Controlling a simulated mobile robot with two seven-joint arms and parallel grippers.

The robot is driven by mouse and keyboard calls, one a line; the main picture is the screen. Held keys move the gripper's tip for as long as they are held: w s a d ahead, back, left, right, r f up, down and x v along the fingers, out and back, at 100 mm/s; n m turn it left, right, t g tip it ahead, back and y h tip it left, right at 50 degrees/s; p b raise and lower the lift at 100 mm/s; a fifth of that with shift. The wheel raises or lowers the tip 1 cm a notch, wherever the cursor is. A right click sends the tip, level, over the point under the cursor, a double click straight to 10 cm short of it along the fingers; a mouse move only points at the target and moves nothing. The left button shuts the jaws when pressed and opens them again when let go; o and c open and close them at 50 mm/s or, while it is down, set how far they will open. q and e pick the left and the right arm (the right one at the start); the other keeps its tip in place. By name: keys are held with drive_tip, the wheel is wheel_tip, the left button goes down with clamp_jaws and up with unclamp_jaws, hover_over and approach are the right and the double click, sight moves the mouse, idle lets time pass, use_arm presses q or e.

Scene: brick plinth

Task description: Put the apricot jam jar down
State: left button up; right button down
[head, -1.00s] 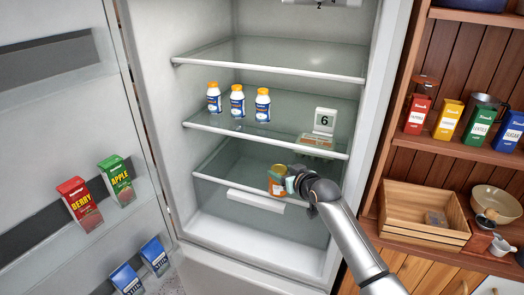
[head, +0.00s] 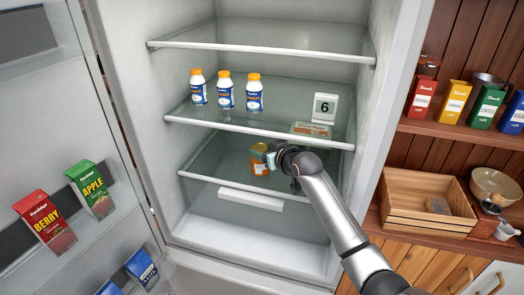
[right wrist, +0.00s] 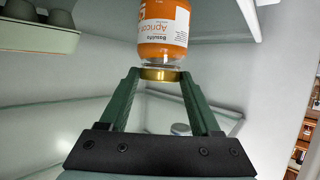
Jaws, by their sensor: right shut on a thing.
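The apricot jam jar (head: 260,166) is orange with a gold lid and a white label. It is inside the open fridge, at the lower glass shelf (head: 215,171), behind the shelf's front edge. My right gripper (head: 272,157) is shut on the jar from its right side. In the right wrist view the jar (right wrist: 163,25) has its gold lid end between the green fingers (right wrist: 160,76), and its label reads upside down. The head view shows the jar roughly upright. I cannot tell whether its base touches the shelf. My left gripper is not in view.
The lower shelf is clear left of the jar. The open door (head: 35,135) with cartons is left; a wooden crate (head: 405,225) is right.

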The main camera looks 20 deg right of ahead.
drive_tip(key=shift+w, duration=0.15)
drive_tip(key=shift+c, duration=0.5)
unclamp_jaws()
drive_tip(key=shift+f, duration=0.2)
drive_tip(key=shift+r, duration=0.15)
drive_tip(key=v, duration=1.2)
drive_tip(key=s+a+f+g, duration=0.2)
drive_tip(key=s+a+f, duration=0.1)
drive_tip(key=s+f, duration=1.2)
drive_tip(key=s+a+f+g, duration=0.2)
drive_tip(key=s+a+f, duration=0.1)
drive_tip(key=s+f, duration=1.2)
drive_tip(key=shift+a, duration=0.2)
